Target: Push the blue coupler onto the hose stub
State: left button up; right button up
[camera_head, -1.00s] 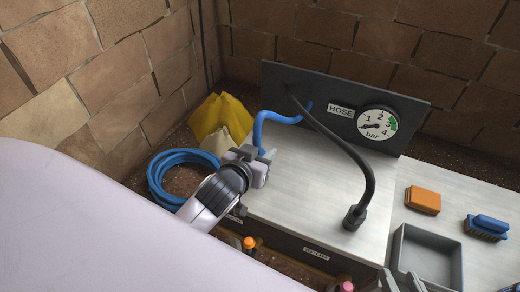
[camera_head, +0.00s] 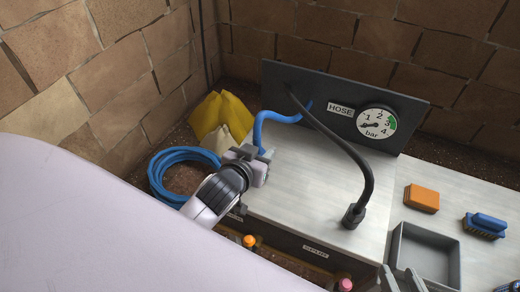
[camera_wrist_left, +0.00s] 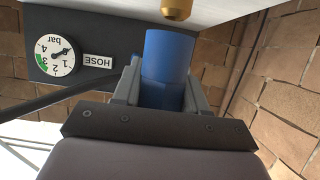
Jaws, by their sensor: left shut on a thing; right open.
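The blue coupler (camera_wrist_left: 168,58) is a blue cylinder between my left gripper's fingers in the left wrist view. My left gripper (camera_head: 262,164) is shut on it above the left part of the metal table, beside the blue hose (camera_head: 262,125). The gripper mostly hides the coupler in the head view. A brass-coloured piece, seemingly the hose stub (camera_wrist_left: 177,8), shows at the top edge of the wrist view, just beyond the coupler's end. The gap between them is unclear. My right gripper (camera_head: 401,279) is open at the bottom edge, partly cut off.
A black panel (camera_head: 285,84) with a HOSE label and pressure gauge (camera_head: 377,122) stands behind. A black gooseneck (camera_head: 366,180) crosses the table. A grey tray (camera_head: 428,253), orange block (camera_head: 421,198) and blue brush (camera_head: 486,225) lie right. Coiled blue hose (camera_head: 158,181) lies left.

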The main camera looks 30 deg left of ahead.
pick_arm(q)
jog(key=shift+p, duration=0.35)
dwell(0.4)
jog(key=shift+f+b, duration=1.25)
jog(key=shift+f, duration=0.9)
jog(key=o, duration=1.2)
